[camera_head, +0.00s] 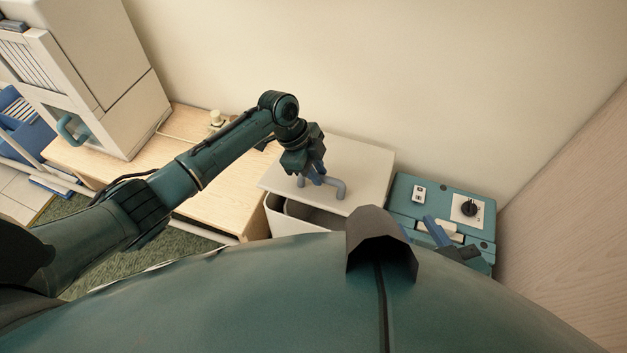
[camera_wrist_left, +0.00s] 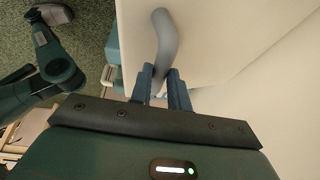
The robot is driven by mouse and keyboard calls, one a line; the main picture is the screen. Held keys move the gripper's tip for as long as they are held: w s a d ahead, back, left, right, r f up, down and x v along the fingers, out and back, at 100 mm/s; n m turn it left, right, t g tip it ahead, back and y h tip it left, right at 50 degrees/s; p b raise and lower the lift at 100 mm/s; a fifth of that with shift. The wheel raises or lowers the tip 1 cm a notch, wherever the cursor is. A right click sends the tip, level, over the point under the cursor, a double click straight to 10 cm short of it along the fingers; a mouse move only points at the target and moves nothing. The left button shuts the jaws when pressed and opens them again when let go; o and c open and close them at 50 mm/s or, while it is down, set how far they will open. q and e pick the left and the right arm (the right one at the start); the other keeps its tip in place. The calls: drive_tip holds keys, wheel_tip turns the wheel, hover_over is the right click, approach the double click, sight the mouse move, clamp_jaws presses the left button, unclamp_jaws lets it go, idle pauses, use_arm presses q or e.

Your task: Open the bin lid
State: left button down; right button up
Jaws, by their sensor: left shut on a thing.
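The bin (camera_head: 277,217) stands against the wall, and its pale flat lid (camera_head: 350,156) has a grey bent handle (camera_head: 338,187). A dark gap shows between the lid's front edge and the bin's rim, so the lid looks partly raised. My left gripper (camera_head: 314,177) is shut on the handle from above. In the left wrist view, the handle (camera_wrist_left: 165,40) runs down between the two blue fingers of this gripper (camera_wrist_left: 165,88). My right gripper (camera_head: 421,232) shows low on the right, its blue fingers apart and empty, partly hidden by my own body.
A teal box (camera_head: 403,193) with a dial and switch stands right of the bin, close to a wooden panel (camera_head: 570,205). A low wooden table (camera_head: 222,200) and a white cabinet (camera_head: 95,60) are to the left. The wall is close behind the lid.

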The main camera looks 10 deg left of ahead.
use_arm(q)
drive_tip(key=w+d+r, duration=0.1)
drive_tip(key=w+r, duration=0.5)
drive_tip(key=shift+r, duration=0.35)
drive_tip(key=shift+w, duration=0.1)
drive_tip(key=c, duration=1.7)
unclamp_jaws()
drive_tip(key=shift+f, duration=0.15)
drive_tip(key=shift+o, duration=0.9)
drive_tip(key=shift+w+d, duration=0.1)
drive_tip(key=shift+w, duration=0.05)
drive_tip(key=shift+o, duration=1)
drive_tip(key=shift+r, duration=0.2)
